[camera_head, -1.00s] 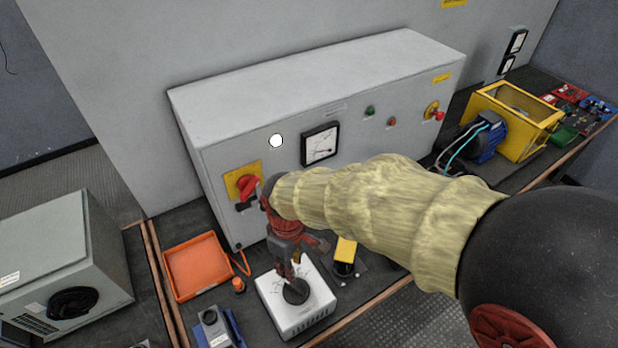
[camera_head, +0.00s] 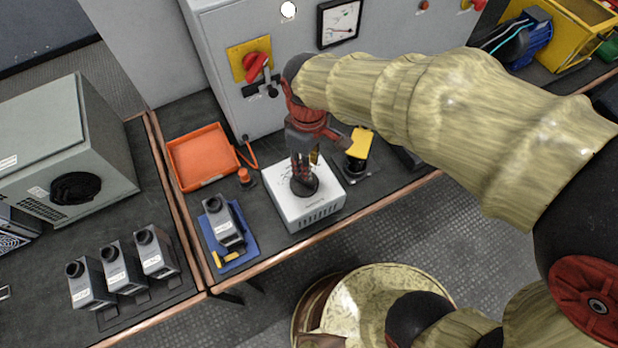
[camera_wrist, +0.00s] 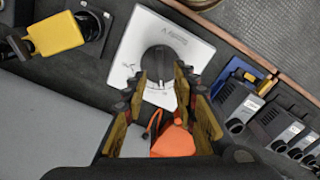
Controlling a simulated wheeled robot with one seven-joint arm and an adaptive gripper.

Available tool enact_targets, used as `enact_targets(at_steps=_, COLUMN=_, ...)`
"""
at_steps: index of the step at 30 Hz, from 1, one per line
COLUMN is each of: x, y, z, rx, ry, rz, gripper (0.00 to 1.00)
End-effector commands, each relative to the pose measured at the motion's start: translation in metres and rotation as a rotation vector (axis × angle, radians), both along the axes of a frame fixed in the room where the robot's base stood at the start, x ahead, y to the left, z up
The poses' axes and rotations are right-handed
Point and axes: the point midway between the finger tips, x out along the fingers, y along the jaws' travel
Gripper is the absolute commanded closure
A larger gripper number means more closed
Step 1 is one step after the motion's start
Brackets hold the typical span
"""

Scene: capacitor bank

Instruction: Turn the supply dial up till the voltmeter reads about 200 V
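The supply is a white box (camera_head: 312,208) on the bench with a round black dial (camera_head: 304,188) on top. In the wrist view the dial (camera_wrist: 159,62) lies just ahead of and partly between my fingertips. My gripper (camera_head: 304,178) points down over the dial. Its fingers stand apart in the wrist view (camera_wrist: 161,84), with a gap between them. I cannot tell whether they touch the dial. A square meter with a white face (camera_head: 339,22) is on the grey cabinet front. Its needle is too small to read.
An orange tray (camera_head: 200,157) and a small orange-topped part (camera_head: 244,176) are left of the supply. A yellow-topped device (camera_head: 360,143) stands close on its right. A grey unit on a blue base (camera_head: 232,240) is at front left. A red cabinet switch (camera_head: 256,66) is near my wrist.

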Motion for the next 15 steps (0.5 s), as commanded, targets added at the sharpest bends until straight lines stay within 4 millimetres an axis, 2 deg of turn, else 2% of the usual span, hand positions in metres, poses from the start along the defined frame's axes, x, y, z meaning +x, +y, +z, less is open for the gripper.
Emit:
enact_targets(at_steps=5, x=-0.001, y=-0.001, z=-0.018, rx=-0.001, ry=0.002, rz=0.0, gripper=0.72)
enact_targets(at_steps=15, x=0.0, y=0.0, z=-0.067, rx=-0.001, ry=0.0, rz=0.0, gripper=0.72)
